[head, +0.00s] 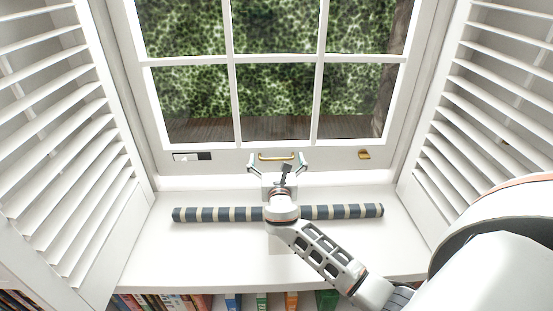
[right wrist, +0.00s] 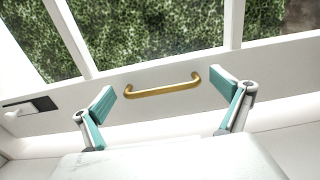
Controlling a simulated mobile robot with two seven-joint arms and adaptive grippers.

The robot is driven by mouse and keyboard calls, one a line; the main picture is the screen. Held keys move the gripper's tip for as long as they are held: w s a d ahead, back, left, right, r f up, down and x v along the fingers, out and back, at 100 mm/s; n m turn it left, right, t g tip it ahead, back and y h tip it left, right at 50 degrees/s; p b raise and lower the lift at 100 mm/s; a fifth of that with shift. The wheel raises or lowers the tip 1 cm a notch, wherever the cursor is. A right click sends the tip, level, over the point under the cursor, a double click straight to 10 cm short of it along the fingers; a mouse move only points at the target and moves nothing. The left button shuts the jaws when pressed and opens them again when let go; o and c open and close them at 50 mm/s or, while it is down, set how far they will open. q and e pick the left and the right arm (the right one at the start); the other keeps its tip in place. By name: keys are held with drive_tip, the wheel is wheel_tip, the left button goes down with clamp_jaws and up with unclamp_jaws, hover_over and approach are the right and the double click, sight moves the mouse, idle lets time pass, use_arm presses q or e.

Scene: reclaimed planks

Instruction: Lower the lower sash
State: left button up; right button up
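The lower sash (head: 225,160) is a white frame with several panes, seen at the top middle of the head view. A brass pull handle (head: 277,157) sits on its bottom rail and also shows in the right wrist view (right wrist: 163,90). A bright white strip runs below the rail; I cannot tell whether it is a gap. My right gripper (head: 278,162) is open and empty in front of the handle, one finger toward each end. In the right wrist view its teal finger pads (right wrist: 164,88) stand apart from the handle. My left gripper is not in view.
A striped dark and cream roll (head: 230,213) lies across the white sill (head: 190,250), passing behind or under my right wrist. White louvred shutters stand at left (head: 55,130) and right (head: 490,130). A brass latch (head: 364,154) sits on the rail. Books line a shelf below.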

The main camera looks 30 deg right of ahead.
drive_tip(key=shift+v, duration=6)
drive_tip(key=shift+f, duration=0.1)
